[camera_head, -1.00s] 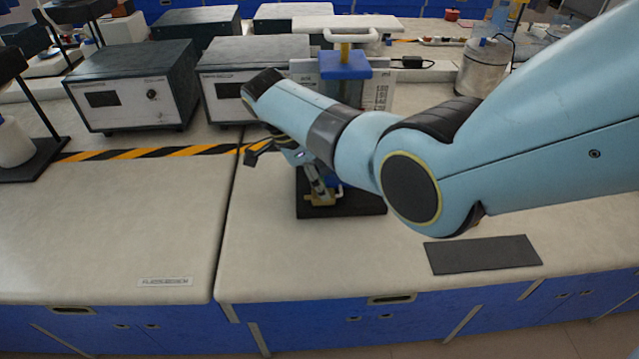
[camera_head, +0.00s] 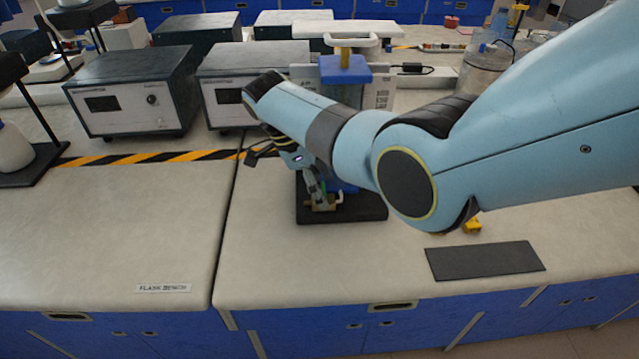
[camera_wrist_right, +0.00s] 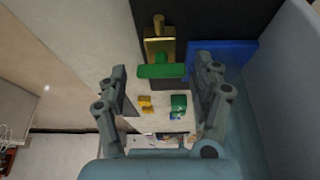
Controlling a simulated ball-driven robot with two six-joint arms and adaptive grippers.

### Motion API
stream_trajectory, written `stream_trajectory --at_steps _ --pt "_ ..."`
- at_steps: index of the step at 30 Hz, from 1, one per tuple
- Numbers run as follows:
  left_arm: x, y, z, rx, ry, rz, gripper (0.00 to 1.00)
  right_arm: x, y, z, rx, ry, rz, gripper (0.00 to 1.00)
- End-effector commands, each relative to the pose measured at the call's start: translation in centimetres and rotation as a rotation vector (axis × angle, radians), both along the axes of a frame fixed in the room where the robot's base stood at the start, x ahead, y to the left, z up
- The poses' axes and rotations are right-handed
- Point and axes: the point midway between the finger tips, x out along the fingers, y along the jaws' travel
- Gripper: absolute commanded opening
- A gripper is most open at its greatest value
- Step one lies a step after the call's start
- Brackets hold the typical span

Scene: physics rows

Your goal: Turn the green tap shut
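The green tap handle (camera_wrist_right: 161,71) is a short bar lying crosswise on a brass tap body (camera_wrist_right: 160,47) in the right wrist view. My right gripper (camera_wrist_right: 163,74) is open. Its two dark fingers stand one on each side of the handle, with a gap at each end. I cannot tell whether the fingertips are level with it. In the head view my right gripper (camera_head: 285,178) is by the tap's stand, whose black base (camera_head: 370,210) shows. My left gripper is out of view.
A blue block (camera_wrist_right: 222,56) of the stand is close to one finger. Small yellow (camera_wrist_right: 145,103) and green (camera_wrist_right: 178,106) pieces show between the fingers. A dark mat (camera_head: 485,260) lies at the front right. Grey instruments (camera_head: 135,95) stand behind.

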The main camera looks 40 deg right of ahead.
Motion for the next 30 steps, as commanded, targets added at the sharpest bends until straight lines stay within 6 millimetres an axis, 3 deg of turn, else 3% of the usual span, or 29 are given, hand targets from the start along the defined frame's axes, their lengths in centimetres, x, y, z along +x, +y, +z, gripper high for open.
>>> stream_trajectory --at_steps 13,24,30 --pt "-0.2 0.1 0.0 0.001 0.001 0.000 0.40 0.3 0.1 0.6 -0.003 -0.007 0.001 0.75" --pt "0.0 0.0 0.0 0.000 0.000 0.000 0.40 1.5 2.0 5.7 -0.001 -0.007 0.002 0.75" --pt "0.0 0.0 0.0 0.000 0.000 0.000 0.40 1.8 2.5 7.3 -0.001 -0.004 0.001 0.75"
